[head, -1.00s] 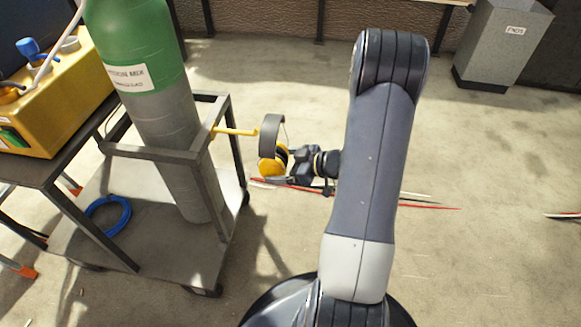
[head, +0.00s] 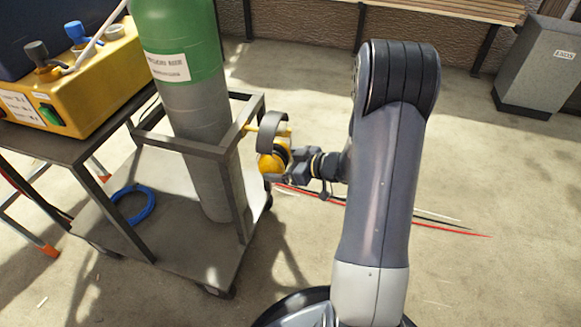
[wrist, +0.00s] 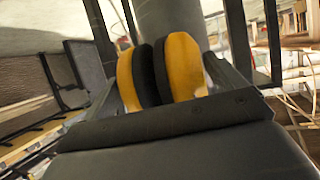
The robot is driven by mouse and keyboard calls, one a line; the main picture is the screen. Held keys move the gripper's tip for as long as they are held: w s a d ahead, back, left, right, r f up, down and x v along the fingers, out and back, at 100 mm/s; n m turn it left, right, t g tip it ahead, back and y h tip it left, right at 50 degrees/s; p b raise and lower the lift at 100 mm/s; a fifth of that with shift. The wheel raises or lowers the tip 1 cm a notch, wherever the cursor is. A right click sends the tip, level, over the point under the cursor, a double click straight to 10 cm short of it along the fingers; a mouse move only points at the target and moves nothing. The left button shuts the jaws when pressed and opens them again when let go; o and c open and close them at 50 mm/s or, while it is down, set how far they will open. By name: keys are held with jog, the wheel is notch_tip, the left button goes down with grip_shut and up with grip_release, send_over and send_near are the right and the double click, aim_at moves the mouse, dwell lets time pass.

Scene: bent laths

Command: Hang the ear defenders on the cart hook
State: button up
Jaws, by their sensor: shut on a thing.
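The ear defenders (head: 272,161) have yellow cups and a dark grey headband arching above them. My gripper (head: 279,172) is shut on the ear defenders from the right and holds them upright beside the cart. In the wrist view the two yellow cups (wrist: 186,66) with black pads sit close together between the jaws (wrist: 232,82). The yellow cart hook (head: 285,132) sticks out to the right from the cart's top rail. It crosses the headband, and its end shows to the right of the band. I cannot tell whether the band rests on it.
The grey cart (head: 185,262) carries a green and grey gas cylinder (head: 188,95) and a blue coil (head: 143,213). A yellow machine (head: 75,88) stands on a dark table at left. Red and dark laths (head: 440,226) lie on the floor at right. A grey bin (head: 540,70) stands far right.

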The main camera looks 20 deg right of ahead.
jog(key=shift+w+a, duration=0.45)
jog(key=shift+a, duration=0.2)
jog(key=shift+w+a+f+b, duration=0.15)
jog(key=shift+f+b, duration=0.1)
jog(key=shift+b, duration=0.15)
jog(key=shift+f+b, duration=0.55)
jog(key=shift+f, duration=0.7)
jog(key=o, duration=0.9)
jog(key=shift+o, duration=0.2)
jog(key=p+v, duration=0.4)
jog(key=v, duration=0.7)
